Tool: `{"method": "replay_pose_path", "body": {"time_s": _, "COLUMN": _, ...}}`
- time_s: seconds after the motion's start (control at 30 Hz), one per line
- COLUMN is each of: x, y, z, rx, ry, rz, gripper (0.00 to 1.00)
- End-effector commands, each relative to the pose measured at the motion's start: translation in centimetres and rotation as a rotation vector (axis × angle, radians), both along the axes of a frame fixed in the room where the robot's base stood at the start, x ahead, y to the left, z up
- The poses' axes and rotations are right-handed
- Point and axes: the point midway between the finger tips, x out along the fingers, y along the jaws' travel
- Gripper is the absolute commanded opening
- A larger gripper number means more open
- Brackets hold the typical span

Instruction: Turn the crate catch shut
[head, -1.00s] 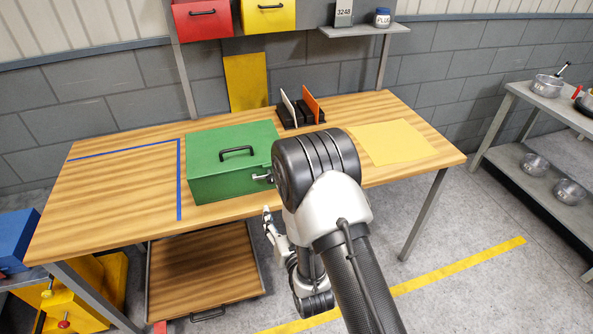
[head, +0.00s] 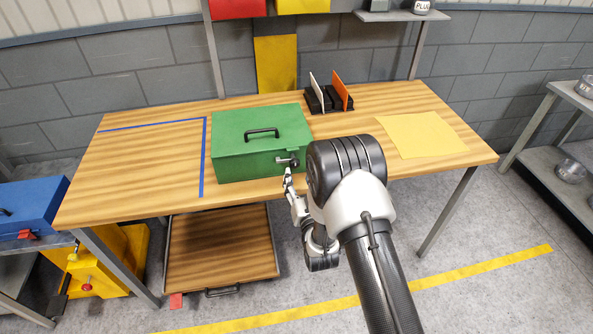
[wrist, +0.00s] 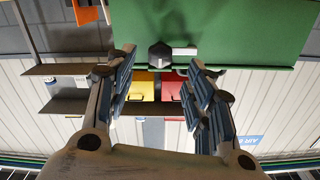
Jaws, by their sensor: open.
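The green crate (head: 235,162) stands on the wooden workbench with its lid down and a black handle on top. Its catch (head: 288,161) is on the front face near the right end, a dark knob with a pale bar pointing left, about level. In the wrist view the picture is upside down; the catch (wrist: 160,55) shows against the green crate (wrist: 245,30), its bar to the right. My gripper (head: 289,181) is just in front of and below the catch. In the wrist view my gripper (wrist: 160,62) is open, with the knob between its fingertips; contact cannot be told.
The workbench (head: 140,165) has a blue tape corner (head: 204,160) left of the crate. A black rack (head: 325,100) with upright plates stands behind right, and a yellow sheet (head: 420,135) lies at right. A wooden tray (head: 220,250) sits below the bench top. A blue box (head: 35,205) is at far left.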

Motion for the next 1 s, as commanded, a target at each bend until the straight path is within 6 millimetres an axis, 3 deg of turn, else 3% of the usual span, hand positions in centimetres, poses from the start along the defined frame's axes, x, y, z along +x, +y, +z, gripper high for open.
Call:
{"method": "replay_pose_path", "body": {"time_s": 0.1, "x": 2.1, "y": 0.6, "z": -0.1, "rx": 0.001, "ry": -0.002, "rz": 0.000, "gripper": 0.48}}
{"method": "replay_pose_path", "body": {"time_s": 0.3, "x": 4.2, "y": 1.2, "z": -0.1, "rx": 0.000, "ry": -0.001, "rz": 0.000, "gripper": 0.48}}
{"method": "replay_pose_path", "body": {"time_s": 0.67, "x": 4.7, "y": 1.3, "z": 0.0, "rx": 0.000, "ry": 0.001, "rz": 0.000, "gripper": 0.48}}
{"method": "replay_pose_path", "body": {"time_s": 1.0, "x": 4.7, "y": 1.3, "z": 0.0, "rx": 0.000, "ry": 0.001, "rz": 0.000, "gripper": 0.27}}
